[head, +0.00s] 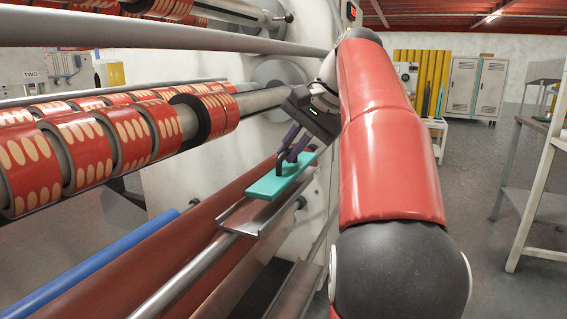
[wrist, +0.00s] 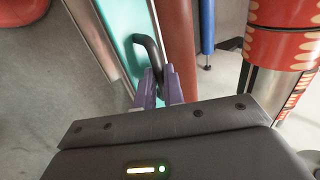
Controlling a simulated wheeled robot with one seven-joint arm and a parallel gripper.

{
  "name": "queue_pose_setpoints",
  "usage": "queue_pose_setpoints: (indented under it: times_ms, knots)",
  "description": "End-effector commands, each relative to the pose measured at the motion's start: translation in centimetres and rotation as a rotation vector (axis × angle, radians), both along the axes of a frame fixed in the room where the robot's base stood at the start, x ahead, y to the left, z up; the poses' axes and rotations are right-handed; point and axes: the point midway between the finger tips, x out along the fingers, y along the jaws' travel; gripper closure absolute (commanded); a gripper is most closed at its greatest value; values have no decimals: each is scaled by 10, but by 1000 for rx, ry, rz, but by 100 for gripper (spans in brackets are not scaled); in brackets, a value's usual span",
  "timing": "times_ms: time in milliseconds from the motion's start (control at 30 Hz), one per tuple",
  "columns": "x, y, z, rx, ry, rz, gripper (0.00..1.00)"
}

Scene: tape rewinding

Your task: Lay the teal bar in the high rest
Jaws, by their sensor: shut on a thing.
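The teal bar (head: 263,187) is a flat strip with a black loop handle (head: 279,168) on top. My gripper (head: 287,155) is shut on this handle from above. In the wrist view, the purple fingers (wrist: 158,90) close on the handle (wrist: 150,52), and the teal bar (wrist: 125,18) runs beyond it. A grey metal channel (head: 252,217), apparently the high rest, lies just below and in front of the bar, roughly parallel to it. I cannot tell whether bar and channel touch. A second metal ledge (head: 297,290) is lower down.
Red-and-tan tape rolls (head: 120,138) on a shaft stand left of the bar. A brown roller (head: 175,245), a blue rod (head: 110,257) and a metal rod (head: 190,275) run below. A pale machine side panel (head: 225,150) rises behind. Open floor lies to the right.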

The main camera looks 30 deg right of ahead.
Motion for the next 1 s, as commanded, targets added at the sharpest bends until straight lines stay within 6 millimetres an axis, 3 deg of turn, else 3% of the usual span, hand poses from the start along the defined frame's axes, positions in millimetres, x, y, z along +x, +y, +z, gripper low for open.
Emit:
queue_pose_setpoints:
  times_ms: [167, 433, 867, 900, 1000]
  knots:
    - [14, 10, -1, 0, 0, -1, 100]
    - [14, 11, -34, 0, 0, -2, 100]
    - [14, 10, -39, -1, -1, -1, 100]
    - [14, 10, -38, -1, -1, -1, 85]
    - [14, 10, -38, 0, 0, -1, 72]
